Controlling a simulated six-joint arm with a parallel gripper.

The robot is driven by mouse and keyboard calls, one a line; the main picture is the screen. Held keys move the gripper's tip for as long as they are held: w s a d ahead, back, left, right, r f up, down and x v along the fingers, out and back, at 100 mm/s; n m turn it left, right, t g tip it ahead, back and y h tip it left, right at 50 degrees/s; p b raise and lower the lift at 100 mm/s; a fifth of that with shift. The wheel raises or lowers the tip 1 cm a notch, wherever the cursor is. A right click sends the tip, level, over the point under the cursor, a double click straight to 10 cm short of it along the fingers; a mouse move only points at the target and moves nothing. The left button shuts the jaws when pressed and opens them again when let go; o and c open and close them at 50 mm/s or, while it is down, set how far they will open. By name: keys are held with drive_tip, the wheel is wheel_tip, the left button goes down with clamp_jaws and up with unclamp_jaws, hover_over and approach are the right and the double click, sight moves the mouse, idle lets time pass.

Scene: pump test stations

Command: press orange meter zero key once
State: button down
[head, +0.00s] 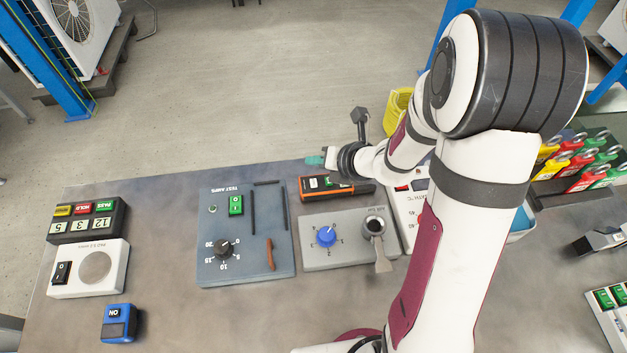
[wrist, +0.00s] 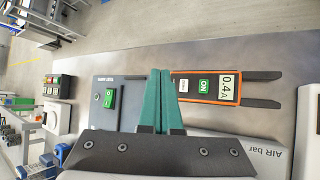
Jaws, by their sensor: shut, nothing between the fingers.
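The orange meter (head: 304,193) lies on the bench under my gripper (head: 315,161). In the wrist view the orange meter (wrist: 206,101) shows a display (wrist: 228,87) reading 0.4 A, a green ON key (wrist: 204,87) and a small white key (wrist: 183,86) whose lettering is too small to read. My gripper (wrist: 160,72) is shut and empty, with teal fingers together. In the wrist view its fingers appear just left of the white key and hide part of the meter's left end. I see no clear contact with the meter.
A blue-grey TEST AMPS panel (head: 210,270) stands left of the meter. A grey AIR bar panel (head: 345,257) with a blue knob and a lever is on the near side. A white DATH °C box (head: 404,203) is partly behind my arm. Bare bench (head: 160,200) lies farther left.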

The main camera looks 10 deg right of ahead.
sight(316, 186)
drive_tip(key=shift+f, duration=2.95)
drive_tip(key=shift+f, duration=0.1)
drive_tip(key=shift+f, duration=0.3)
drive_tip(key=shift+f, duration=0.4)
drive_tip(key=shift+r, duration=0.85)
drive_tip(key=shift+r, duration=2.5)
